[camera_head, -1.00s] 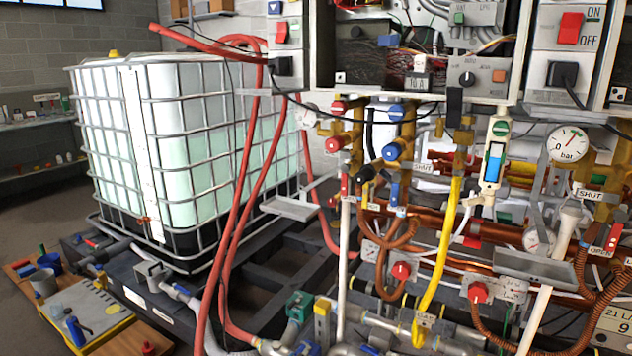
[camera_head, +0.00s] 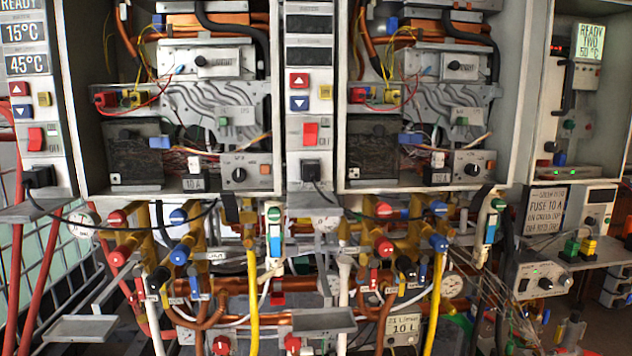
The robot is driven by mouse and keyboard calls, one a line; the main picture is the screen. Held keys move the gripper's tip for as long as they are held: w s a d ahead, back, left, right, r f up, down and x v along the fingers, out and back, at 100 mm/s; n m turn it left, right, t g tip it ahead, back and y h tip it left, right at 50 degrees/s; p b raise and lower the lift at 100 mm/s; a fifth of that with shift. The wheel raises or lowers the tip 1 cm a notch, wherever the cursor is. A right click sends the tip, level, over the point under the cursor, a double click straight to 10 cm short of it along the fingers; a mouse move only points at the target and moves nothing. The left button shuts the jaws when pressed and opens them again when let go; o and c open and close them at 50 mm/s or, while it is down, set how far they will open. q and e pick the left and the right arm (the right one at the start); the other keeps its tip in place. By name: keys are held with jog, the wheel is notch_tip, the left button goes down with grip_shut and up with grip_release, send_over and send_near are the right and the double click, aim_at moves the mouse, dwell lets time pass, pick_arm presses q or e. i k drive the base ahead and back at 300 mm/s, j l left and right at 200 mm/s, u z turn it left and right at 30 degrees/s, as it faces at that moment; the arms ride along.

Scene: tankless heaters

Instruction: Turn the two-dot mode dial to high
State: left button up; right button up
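Two open heater cabinets stand side by side. The left cabinet holds a control box with a black dial (camera_head: 239,174) at its lower right. The right cabinet holds a matching box with a black dial (camera_head: 473,169). Neither gripper is in view.
Red and blue valve knobs, yellow hoses (camera_head: 253,300) and copper pipes crowd the space below the cabinets. Grey shelves stick out at the lower left (camera_head: 82,328) and lower middle (camera_head: 323,321). At the right, a display (camera_head: 589,42) reads "READY TWO 50 °C" above a cluttered bench.

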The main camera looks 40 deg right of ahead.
aim_at(472, 169)
jog(key=z, duration=1.95)
jog(key=j, duration=0.1)
jog(key=i, duration=0.1)
